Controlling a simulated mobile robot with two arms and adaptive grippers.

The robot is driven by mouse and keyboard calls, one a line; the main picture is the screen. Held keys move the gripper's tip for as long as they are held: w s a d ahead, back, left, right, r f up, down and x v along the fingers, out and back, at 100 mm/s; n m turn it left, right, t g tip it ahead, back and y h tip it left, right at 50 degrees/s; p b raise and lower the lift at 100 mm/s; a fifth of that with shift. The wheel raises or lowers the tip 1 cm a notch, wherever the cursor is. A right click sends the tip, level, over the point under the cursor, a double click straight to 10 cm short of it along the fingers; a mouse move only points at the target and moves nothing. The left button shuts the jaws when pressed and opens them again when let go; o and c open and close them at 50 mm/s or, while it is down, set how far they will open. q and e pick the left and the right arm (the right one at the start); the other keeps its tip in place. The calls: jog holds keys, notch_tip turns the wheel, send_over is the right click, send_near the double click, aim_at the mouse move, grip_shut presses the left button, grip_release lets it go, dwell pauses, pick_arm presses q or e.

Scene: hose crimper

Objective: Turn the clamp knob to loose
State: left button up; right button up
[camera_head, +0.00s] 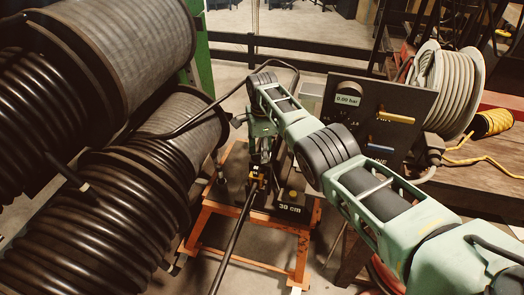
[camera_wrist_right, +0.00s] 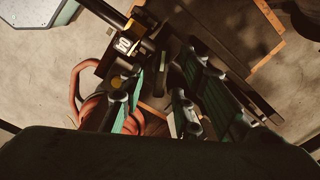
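My right gripper (camera_head: 264,160) reaches down from the lower right over a dark machine on an orange stand. In the right wrist view its green fingers (camera_wrist_right: 168,95) are spread, with a gap between them and nothing clearly held. I cannot pick out the clamp knob with certainty; the gripper and shadow cover much of the machine. My left gripper is not in view.
Large black hose reels (camera_head: 110,150) fill the left side. A pale hose reel (camera_head: 450,88) and wooden bench (camera_head: 480,178) are at the right. A dark hose (camera_head: 235,240) runs down from the machine.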

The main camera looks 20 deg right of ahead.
jog(key=c, duration=0.5)
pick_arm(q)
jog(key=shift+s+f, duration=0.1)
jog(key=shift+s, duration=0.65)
pick_arm(e)
grip_shut()
